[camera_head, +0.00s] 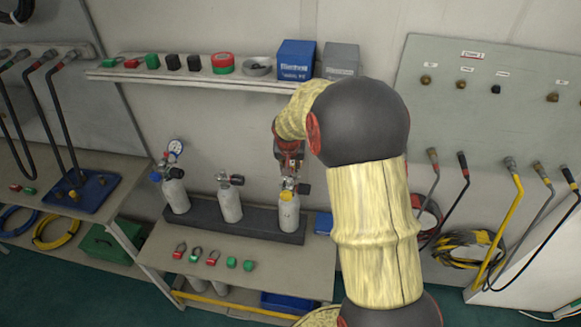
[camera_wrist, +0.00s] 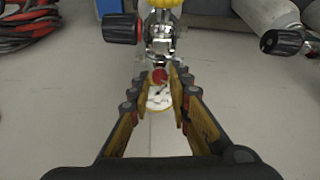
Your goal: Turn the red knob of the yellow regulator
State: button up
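The regulator with the yellow part (camera_head: 286,195) sits on top of the rightmost white cylinder (camera_head: 288,218) in the rack. In the wrist view its yellow part (camera_wrist: 165,3) is at the top edge, with chrome metalwork below it. The red knob (camera_wrist: 159,76) shows between my fingertips. My gripper (camera_wrist: 160,88) is partly open, one finger on each side of the knob. Small gaps seem to show beside the knob; contact is unclear. In the head view my gripper (camera_head: 289,158) is just above the regulator, and my arm hides part of that area.
A black side knob (camera_wrist: 121,29) sticks out left of the regulator in the wrist view. Two other cylinders (camera_head: 230,205) (camera_head: 175,195) with valves stand to the left. The shelf (camera_head: 200,78) above holds small parts and a blue box (camera_head: 296,58). Loose fittings lie on the bench front.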

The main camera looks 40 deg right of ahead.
grip_shut()
jog(key=shift+r+n+p, duration=0.1)
jog(key=shift+n+p, duration=0.3)
jog(key=shift+p, duration=0.65)
jog(key=shift+s+d+n+t+y+p, duration=0.1)
jog(key=shift+n+t+y+p, duration=0.35)
jog(key=shift+n+p, duration=0.65)
jog(key=shift+d+f+n+y+b, duration=0.15)
jog(key=shift+n+y+b, duration=0.1)
jog(key=shift+n+b, duration=0.3)
jog(key=shift+a+f+n+y+b, duration=0.1)
jog(key=shift+f+n+y+b, duration=0.1)
jog(key=shift+n+b, duration=0.3)
jog(key=shift+r+n+b, duration=0.1)
jog(key=shift+n+b, duration=0.35)
jog(key=shift+b, duration=0.3)
jog(key=shift+r, duration=0.1)
jog(key=shift+o, duration=2.4)
grip_release()
jog(key=shift+t, duration=0.25)
